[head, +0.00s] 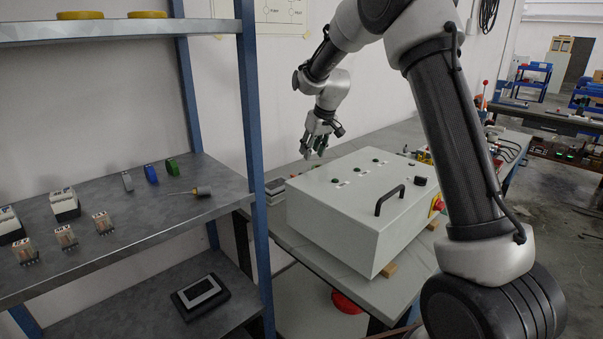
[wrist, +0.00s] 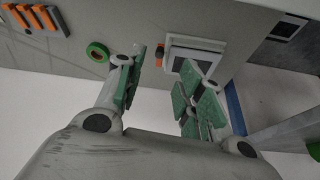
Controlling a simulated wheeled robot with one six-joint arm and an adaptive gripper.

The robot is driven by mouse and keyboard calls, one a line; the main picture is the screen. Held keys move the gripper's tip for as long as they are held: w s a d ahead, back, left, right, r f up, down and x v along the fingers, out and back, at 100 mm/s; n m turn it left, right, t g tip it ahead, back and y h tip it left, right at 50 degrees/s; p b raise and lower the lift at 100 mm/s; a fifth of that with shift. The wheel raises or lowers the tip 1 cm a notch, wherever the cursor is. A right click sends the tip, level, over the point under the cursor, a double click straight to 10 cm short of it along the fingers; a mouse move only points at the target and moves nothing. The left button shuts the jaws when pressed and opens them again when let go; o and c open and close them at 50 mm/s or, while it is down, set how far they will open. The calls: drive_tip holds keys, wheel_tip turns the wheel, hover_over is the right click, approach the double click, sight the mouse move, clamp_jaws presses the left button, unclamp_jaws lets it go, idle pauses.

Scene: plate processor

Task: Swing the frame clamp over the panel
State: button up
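My gripper (head: 318,150) is in the air above the back left end of the large grey box in the head view. In the wrist view its two green-padded fingers (wrist: 164,68) are spread apart with nothing between them. A square panel (wrist: 186,66) with a white rim and dark face sits on a grey surface beyond the fingers, partly covered by the right finger. A small orange piece (wrist: 160,54) is beside its left edge; it may be the frame clamp, but I cannot tell. No panel or clamp is clear in the head view.
The grey box (head: 345,225) with a black handle (head: 390,200) stands on a table. A shelf rack (head: 262,170) with small parts is at the left. In the wrist view, a green ring (wrist: 97,51) and several orange blocks (wrist: 38,18) sit on the grey surface.

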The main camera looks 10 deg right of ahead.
drive_tip(key=x, duration=0.8)
drive_tip(key=w+x, duration=0.1)
drive_tip(key=x, duration=0.3)
drive_tip(key=shift+w+a+r, duration=0.1)
drive_tip(key=shift+w+a, duration=0.1)
drive_tip(key=shift+a, duration=0.2)
drive_tip(key=shift+c, duration=0.3)
clamp_jaws()
